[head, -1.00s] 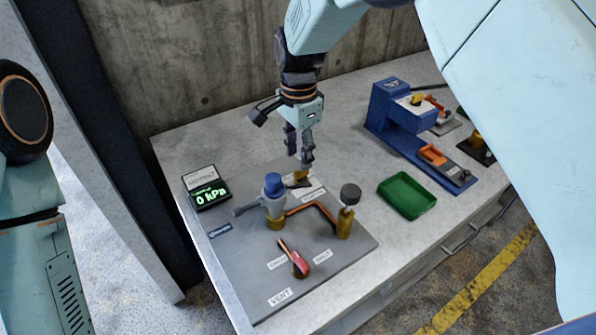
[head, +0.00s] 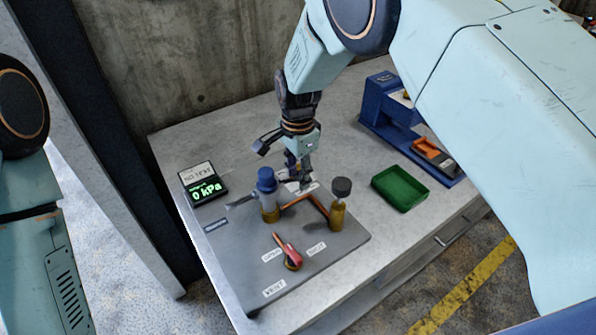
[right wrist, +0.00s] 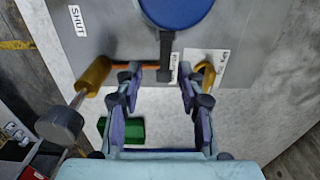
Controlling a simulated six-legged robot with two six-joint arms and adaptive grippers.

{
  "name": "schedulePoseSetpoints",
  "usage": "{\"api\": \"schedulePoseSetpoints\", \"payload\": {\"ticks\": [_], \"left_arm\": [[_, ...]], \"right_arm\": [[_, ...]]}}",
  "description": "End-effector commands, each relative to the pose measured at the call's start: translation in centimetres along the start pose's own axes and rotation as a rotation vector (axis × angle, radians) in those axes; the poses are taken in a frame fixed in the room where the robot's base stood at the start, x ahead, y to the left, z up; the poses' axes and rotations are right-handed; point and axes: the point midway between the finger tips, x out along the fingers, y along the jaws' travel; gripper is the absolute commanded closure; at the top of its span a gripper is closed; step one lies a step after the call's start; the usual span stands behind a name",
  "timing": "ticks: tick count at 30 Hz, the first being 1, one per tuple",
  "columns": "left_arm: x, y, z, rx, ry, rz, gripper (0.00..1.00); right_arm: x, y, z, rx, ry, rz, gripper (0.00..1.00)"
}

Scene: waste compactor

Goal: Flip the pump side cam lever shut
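A coupling with a blue cap (head: 267,180) stands upright on a grey panel (head: 232,265). One grey lever arm (head: 241,202) sticks out from its left side. In the right wrist view the blue cap (right wrist: 178,8) is at the top, and a dark lever (right wrist: 166,58) extends from it toward my right gripper (right wrist: 161,74). The two fingers are apart, on either side of the lever's end, with gaps visible. In the head view my right gripper (head: 301,180) is low behind the coupling; that side's lever is hidden there. My left gripper is out of view.
A brass post with a dark knob (head: 341,188) stands right of the coupling, near a copper pipe (head: 313,201). A red vent lever (head: 287,250) is in front. A 0 kPa display (head: 205,188), green tray (head: 400,188) and blue fixture (head: 385,115) stand around the panel.

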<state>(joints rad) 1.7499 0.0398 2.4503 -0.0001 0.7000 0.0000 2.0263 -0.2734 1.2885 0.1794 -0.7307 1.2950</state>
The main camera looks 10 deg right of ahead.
Motion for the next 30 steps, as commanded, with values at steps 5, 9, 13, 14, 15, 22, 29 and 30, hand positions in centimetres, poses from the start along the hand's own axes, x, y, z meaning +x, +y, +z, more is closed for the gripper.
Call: {"api": "schedulePoseSetpoints", "payload": {"ticks": [5, 9, 13, 14, 15, 22, 29, 30], "left_arm": [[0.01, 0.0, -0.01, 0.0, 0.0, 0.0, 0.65], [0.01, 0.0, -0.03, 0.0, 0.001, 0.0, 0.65], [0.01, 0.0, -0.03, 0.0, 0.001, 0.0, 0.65], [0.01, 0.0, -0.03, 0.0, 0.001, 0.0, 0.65], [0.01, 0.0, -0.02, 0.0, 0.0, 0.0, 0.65], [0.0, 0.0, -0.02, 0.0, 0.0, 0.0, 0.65], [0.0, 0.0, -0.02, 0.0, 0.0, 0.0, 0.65], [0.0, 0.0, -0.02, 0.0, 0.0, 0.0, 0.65]], "right_arm": [[0.02, 0.0, 0.02, -0.001, 0.0, 0.0, 0.79], [0.0, -0.03, 0.02, -0.001, 0.0, -0.001, 0.91], [-0.05, -0.09, -0.02, -0.001, 0.001, -0.003, 1.0], [-0.06, -0.09, -0.03, -0.001, 0.001, -0.003, 1.0], [-0.06, -0.08, -0.04, -0.001, 0.001, -0.003, 1.0], [-0.04, -0.01, -0.05, -0.001, 0.0, -0.001, 1.0], [0.02, 0.0, -0.04, -0.001, -0.003, 0.0, 1.0], [0.02, 0.01, -0.04, -0.001, -0.004, 0.0, 1.0]]}}
